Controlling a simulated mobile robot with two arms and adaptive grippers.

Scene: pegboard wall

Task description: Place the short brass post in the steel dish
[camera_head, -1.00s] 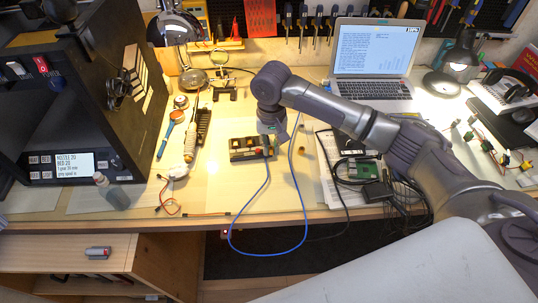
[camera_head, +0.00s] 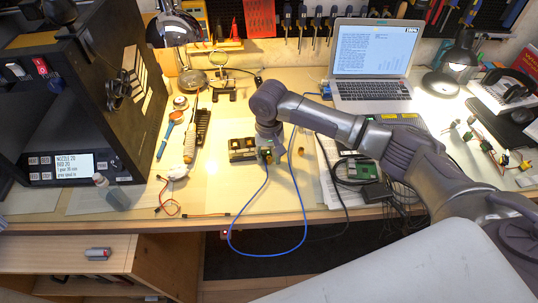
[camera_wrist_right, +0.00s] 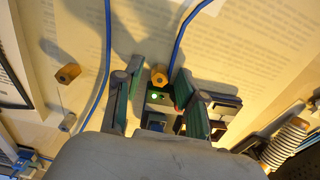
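A brass post (camera_wrist_right: 160,76) stands between the two fingers of my right gripper (camera_wrist_right: 154,92) in the right wrist view. The fingers are apart, and I see no contact with the post. A second brass post (camera_wrist_right: 68,73) stands to the left, outside the fingers; one also shows in the head view (camera_head: 301,151). I cannot tell for sure which is the short one. In the head view my right gripper (camera_head: 268,152) points down beside a dark block, its fingertips mostly hidden. My left gripper is not in view.
The dark block (camera_head: 242,149) with a blue cable (camera_head: 266,192) stands close by the right gripper. A laptop (camera_head: 372,70) is behind, a cable heap and green board (camera_head: 362,169) to the right. The mat in front is mostly clear.

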